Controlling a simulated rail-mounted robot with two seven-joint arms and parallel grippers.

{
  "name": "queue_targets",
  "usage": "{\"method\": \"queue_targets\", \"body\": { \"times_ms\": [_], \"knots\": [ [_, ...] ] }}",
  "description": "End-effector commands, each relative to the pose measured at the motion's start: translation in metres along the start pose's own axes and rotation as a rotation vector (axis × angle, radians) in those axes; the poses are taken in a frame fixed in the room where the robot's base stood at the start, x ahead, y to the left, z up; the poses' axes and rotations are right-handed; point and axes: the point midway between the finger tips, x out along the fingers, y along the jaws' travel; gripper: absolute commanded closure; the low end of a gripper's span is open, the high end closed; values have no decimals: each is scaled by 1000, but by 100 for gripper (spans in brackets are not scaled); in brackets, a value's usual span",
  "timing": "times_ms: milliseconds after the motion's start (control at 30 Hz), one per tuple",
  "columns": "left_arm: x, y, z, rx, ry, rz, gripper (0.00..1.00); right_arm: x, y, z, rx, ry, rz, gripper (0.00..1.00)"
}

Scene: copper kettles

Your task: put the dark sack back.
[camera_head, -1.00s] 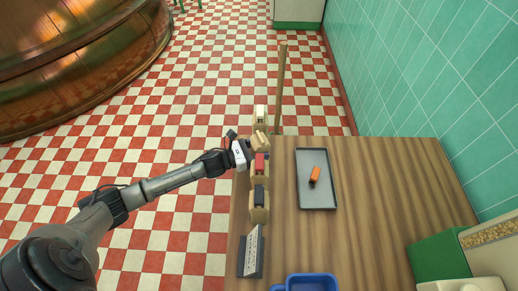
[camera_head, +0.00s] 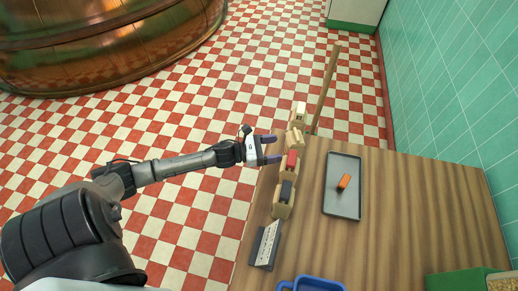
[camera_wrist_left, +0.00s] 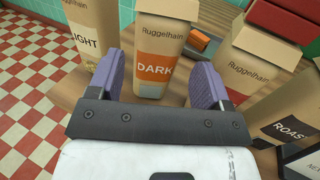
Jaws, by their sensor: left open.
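The dark sack (camera_wrist_left: 154,62) is a tan paper sack with an orange label reading DARK. It stands upright on the table in the left wrist view, beyond and between my two fingers. In the head view the dark sack (camera_head: 296,138) is second from the far end of the row at the table's left edge, its top bare. My left gripper (camera_head: 271,149) is open and empty, just left of the row and apart from the sack. In the wrist view, my left gripper (camera_wrist_left: 164,77) has purple fingers, spread either side of the sack. My right gripper is out of view.
Neighbouring sacks are one with a white block (camera_head: 300,108), one with a red block (camera_head: 291,160) and one with a dark block (camera_head: 286,190). A grey tray (camera_head: 345,208) holds an orange block (camera_head: 344,182). A sign (camera_head: 265,245) and blue bin (camera_head: 312,284) are nearer.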

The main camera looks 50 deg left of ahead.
Motion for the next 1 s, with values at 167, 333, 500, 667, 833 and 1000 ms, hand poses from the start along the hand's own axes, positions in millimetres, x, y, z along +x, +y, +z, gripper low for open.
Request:
{"method": "queue_targets", "body": {
  "times_ms": [167,333,500,667,833,1000],
  "knots": [
    [-27,0,0,-1,2,1,28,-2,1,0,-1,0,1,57],
    [-43,0,0,0,0,0,28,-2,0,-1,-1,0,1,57],
    [-50,0,0,0,0,1,28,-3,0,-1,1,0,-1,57],
    [-52,0,0,0,0,0,28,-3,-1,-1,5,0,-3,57],
    [-52,0,0,0,0,0,28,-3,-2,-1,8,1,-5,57],
    [-52,0,0,0,0,0,28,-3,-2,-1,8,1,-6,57]
  ]
}}
